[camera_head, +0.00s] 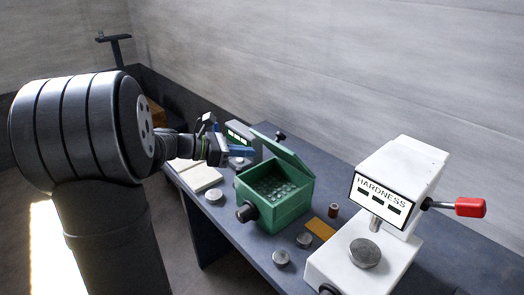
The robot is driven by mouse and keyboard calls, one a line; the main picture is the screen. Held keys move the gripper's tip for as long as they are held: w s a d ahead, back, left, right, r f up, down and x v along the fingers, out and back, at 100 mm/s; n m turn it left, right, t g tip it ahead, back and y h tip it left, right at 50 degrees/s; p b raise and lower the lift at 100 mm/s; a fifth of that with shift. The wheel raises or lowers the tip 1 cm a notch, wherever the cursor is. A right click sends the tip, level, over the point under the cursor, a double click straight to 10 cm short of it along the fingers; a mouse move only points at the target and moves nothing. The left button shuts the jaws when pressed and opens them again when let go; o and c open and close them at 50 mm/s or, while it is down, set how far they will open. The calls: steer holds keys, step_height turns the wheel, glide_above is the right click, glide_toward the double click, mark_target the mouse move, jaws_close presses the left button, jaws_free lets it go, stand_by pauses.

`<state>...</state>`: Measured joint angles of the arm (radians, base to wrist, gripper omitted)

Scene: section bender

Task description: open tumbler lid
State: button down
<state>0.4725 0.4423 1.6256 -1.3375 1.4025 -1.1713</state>
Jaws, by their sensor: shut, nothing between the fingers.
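The tumbler (272,205) is a green box on the bench, with a round dark knob (247,211) on its front left side. Its green lid (282,153) stands raised and tilted, hinged along the far right side. The inside is open to view and holds several small grey rounded pieces (274,185). My gripper (250,152) has blue fingers and is shut and empty. It is behind and to the left of the box, close to the raised lid's left end. I cannot tell whether it touches the lid.
A white hardness tester (400,185) with a red-handled lever (470,207) stands to the right. Small metal discs (281,257), a brown cylinder (334,211) and an orange plate (320,229) lie between. A pale block (200,178) lies left.

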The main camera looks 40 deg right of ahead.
steer(key=a+f+n+t+h, duration=0.3)
steer(key=a+f+n+t, duration=0.1)
steer(key=a+t, duration=0.25)
glide_toward(277, 139)
steer(key=d+f, duration=0.3)
steer(key=f, duration=0.1)
steer(key=shift+w+d+r, duration=0.15)
steer(key=shift+d+r, duration=0.4)
steer(key=shift+y, duration=0.5)
steer(key=d+r, duration=0.2)
steer(key=d, duration=0.1)
steer(key=d+r, duration=0.2)
steer(key=shift+d+r, duration=0.3)
steer(key=shift+d, duration=0.05)
